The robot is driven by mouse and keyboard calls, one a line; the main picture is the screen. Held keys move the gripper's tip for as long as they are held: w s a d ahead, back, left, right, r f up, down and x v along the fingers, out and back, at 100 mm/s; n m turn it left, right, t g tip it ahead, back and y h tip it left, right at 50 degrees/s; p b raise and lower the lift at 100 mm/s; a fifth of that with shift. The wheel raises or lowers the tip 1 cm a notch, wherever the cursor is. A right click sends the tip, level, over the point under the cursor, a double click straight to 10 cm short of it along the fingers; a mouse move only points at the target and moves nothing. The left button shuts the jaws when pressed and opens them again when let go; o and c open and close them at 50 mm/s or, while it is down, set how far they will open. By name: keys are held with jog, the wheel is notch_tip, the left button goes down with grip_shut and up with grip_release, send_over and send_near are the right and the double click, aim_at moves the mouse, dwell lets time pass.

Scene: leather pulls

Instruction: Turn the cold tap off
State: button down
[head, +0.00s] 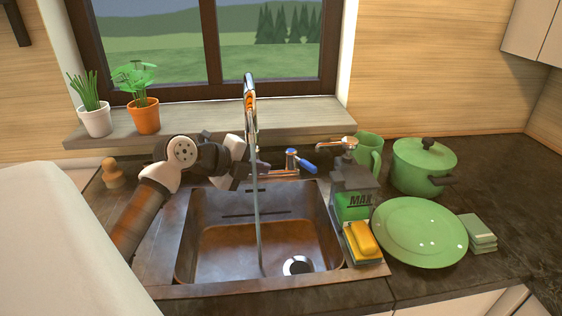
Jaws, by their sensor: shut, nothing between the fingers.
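The cold tap's blue handle (301,162) is on the right of the faucet, behind the sink, and points to the right and slightly toward the viewer. The tall curved faucet (250,95) stands at the middle of the sink's back edge. A thin stream of water (259,225) falls from it into the brown metal sink (205,255). My gripper (258,165) reaches in from the left, close by the faucet and left of the blue handle, apart from it. It is shut and empty. Its tips are partly covered by the faucet and stream. The faucet's left side is hidden by my gripper.
A soap dispenser (352,180) and a yellow sponge (360,238) stand right of the sink. Two potted plants (145,115) stand on the left sill. A window is behind.

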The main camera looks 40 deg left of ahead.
jog(key=p+x, duration=0.1)
jog(key=x, duration=0.3)
jog(key=r+p+x, duration=0.1)
jog(key=p+x, duration=0.1)
jog(key=x, duration=0.2)
jog(key=w+p+x, duration=0.1)
jog(key=p+x, duration=0.1)
jog(key=x, duration=0.2)
jog(key=shift+w+d+r, duration=0.2)
jog(key=shift+w+d, duration=0.05)
jog(key=shift+w+d+b, duration=0.3)
jog(key=shift+w, duration=0.1)
jog(key=shift+w+d+f+b, duration=0.1)
jog(key=shift+w+d+b, duration=0.15)
jog(key=shift+w, duration=0.15)
jog(key=shift+w+d+b, duration=0.15)
jog(key=shift+w+b, duration=0.1)
jog(key=shift+w, duration=0.15)
jog(key=shift+w+d+b, duration=0.2)
jog(key=shift+w+b, duration=0.55)
jog(key=shift+w, duration=0.95)
jog(key=b, duration=0.5)
send_near(311, 166)
jog(key=s+f, duration=0.1)
jog(key=s+a+f, duration=0.1)
jog(key=s, duration=0.1)
jog(key=shift+s+f, duration=0.25)
